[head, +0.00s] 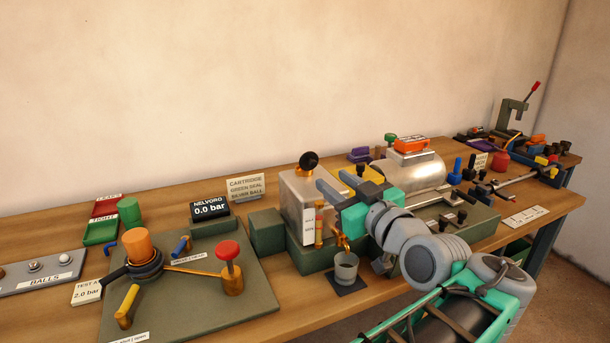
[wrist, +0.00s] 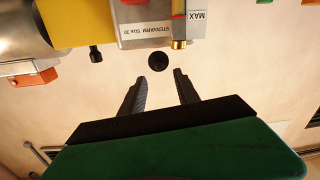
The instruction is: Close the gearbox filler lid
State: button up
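The gearbox is a pale metal box (head: 299,207) at the middle of the bench, with a white label and a brass-ended sight tube on its front. A black round knob (head: 309,161) stands at its top, apparently on the filler lid; the lid plate itself is hard to make out, and I cannot tell its angle. In the wrist view the gearbox (wrist: 145,42) is upside down at the top, and the knob (wrist: 158,61) shows just beyond the fingertips. My gripper (head: 331,180) is open and empty, its two grey fingers pointing towards the knob without visibly touching it.
A silver tank (head: 415,173) with an orange block on top stands right of the gearbox, a yellow block between. A grey cup (head: 346,267) sits under a brass tap in front. A green plate (head: 190,290) with orange and red knobs fills the left. Open air lies above the gearbox.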

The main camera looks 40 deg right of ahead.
aim_at(314, 165)
jog(key=p+x, duration=0.1)
jog(key=x, duration=0.6)
jog(key=shift+w+d+r, duration=0.1)
jog(key=shift+w+d, duration=0.1)
jog(key=shift+w, duration=0.1)
grip_shut()
